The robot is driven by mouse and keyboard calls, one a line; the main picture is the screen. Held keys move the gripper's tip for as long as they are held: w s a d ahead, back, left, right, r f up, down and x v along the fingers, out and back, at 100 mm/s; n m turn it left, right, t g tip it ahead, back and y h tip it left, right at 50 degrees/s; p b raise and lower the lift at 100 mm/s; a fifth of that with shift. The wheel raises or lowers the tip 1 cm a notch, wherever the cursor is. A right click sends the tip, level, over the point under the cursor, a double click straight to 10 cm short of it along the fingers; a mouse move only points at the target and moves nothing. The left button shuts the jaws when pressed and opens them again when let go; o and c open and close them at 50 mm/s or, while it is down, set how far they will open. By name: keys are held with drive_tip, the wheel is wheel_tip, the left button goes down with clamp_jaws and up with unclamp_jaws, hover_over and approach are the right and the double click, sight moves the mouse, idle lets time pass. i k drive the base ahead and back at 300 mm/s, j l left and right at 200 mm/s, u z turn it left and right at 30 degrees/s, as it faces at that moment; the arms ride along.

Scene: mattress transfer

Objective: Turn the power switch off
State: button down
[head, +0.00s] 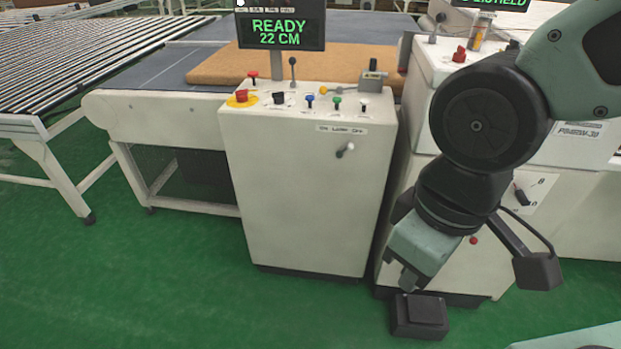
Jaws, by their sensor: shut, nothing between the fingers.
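A black-handled switch (521,194) sits on a white plate with small marks on the front of the right-hand machine. Its handle slants up to the left; its marks are too small to read surely. A small lever (345,150) is on the front of the middle control cabinet (305,205), under a label I cannot read. I cannot tell for sure which one is the power switch. My gripper (407,283) is shut and empty. It points down in front of the right-hand machine, lower and to the left of the black-handled switch, apart from it.
The cabinet top holds a red button on a yellow ring (242,97) and several coloured knobs. A display (281,30) above reads READY 22 CM. A black box (420,315) stands on the green floor below my gripper. A roller conveyor (80,60) is at left.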

sight(242, 96)
drive_tip(key=i+j+z, duration=0.25)
drive_tip(key=i+j, duration=0.7)
drive_tip(key=j, duration=0.15)
